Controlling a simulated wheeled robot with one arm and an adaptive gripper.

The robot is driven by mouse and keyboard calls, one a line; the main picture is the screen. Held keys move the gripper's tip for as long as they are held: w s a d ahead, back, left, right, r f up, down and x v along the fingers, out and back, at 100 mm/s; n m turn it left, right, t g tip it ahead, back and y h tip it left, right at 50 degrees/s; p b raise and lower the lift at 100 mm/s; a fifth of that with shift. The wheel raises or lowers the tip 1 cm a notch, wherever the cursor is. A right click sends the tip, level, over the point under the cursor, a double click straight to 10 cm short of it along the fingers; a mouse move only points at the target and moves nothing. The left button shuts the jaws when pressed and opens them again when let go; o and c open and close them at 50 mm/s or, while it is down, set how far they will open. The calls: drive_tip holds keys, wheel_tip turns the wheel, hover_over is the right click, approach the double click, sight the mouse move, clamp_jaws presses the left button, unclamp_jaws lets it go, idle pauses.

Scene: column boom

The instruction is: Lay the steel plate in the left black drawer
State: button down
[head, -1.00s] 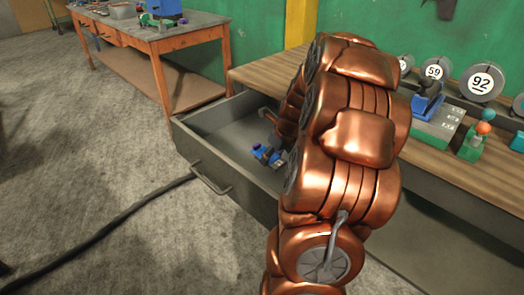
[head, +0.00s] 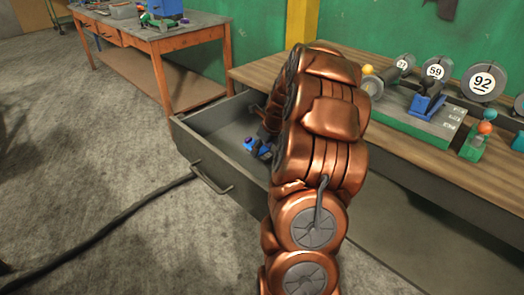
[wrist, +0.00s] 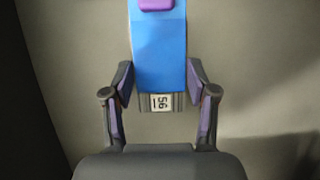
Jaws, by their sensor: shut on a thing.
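The left black drawer (head: 185,137) is pulled open below the wooden bench top, and its grey floor shows. My gripper (wrist: 160,88) is shut on the steel plate. What I see of it in the wrist view is a blue part (wrist: 158,55) with a purple piece on top and a grey strip below, whose white label seems to read 56. My fingers press on both sides. In the head view the blue part (head: 258,148) is over or in the drawer, partly hidden by my arm. I cannot tell whether it touches the floor.
The bench top (head: 400,140) holds several numbered round weights (head: 483,83), a blue device (head: 427,100) and a green stand (head: 476,145). An orange workbench (head: 160,50) stands at the back left. A black cable (head: 100,232) lies on the floor before the drawer.

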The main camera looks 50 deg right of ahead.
drive_tip(key=shift+f, duration=0.4)
drive_tip(key=shift+c, duration=1.6)
unclamp_jaws()
drive_tip(key=shift+f, duration=0.2)
drive_tip(key=v, duration=1.2)
drive_tip(key=shift+p, duration=0.3)
drive_tip(key=shift+a+r, duration=0.1)
drive_tip(key=shift+r, duration=0.05)
